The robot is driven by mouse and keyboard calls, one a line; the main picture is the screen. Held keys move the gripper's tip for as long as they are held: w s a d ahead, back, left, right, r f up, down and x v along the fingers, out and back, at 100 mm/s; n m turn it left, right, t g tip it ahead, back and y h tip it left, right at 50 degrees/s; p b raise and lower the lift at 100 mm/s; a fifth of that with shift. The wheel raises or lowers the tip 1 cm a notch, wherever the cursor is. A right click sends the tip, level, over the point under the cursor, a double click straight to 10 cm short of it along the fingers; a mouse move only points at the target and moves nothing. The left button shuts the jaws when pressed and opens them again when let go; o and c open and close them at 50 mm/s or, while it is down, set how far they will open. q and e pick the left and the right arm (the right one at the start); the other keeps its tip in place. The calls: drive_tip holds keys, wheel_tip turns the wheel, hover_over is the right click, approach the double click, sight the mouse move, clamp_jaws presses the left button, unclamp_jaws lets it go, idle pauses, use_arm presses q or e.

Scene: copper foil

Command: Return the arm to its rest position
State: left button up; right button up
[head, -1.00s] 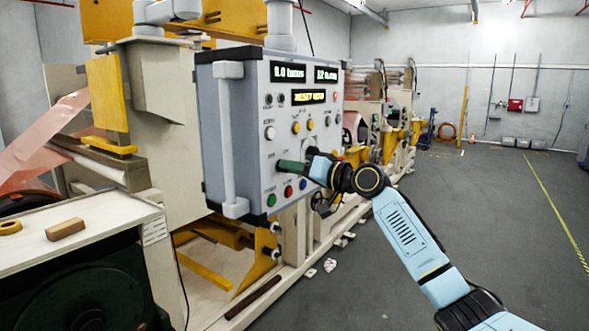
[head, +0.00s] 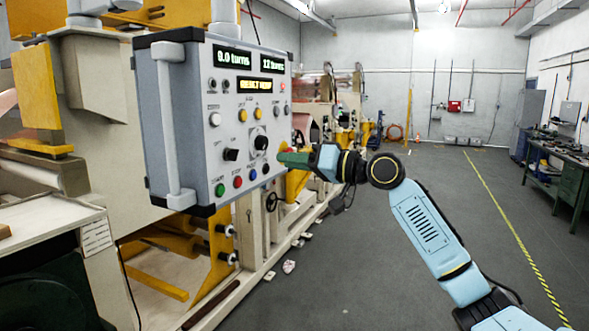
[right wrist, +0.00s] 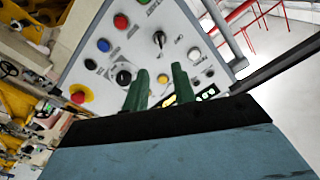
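My right arm (head: 425,225), light blue with dark joints, reaches in from the lower right in the head view. My right gripper (head: 293,160) has green fingers and is just right of the control panel (head: 205,140), in front of its lower right edge. In the right wrist view the two fingers (right wrist: 160,88) stand apart with nothing between them, so the gripper is open and empty. The panel face (right wrist: 92,72) with its knobs and buttons lies beyond the fingertips. My left gripper is not in view.
The panel has a grey handle (head: 170,125), displays, a black knob (head: 261,143) and coloured buttons. Cream and yellow machinery stands at left. The grey floor (head: 400,290) is open at right, with a yellow line (head: 510,225) and a green workbench (head: 560,185) beyond.

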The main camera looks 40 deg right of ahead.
drive_tip(key=shift+s, duration=0.15)
idle(0.4)
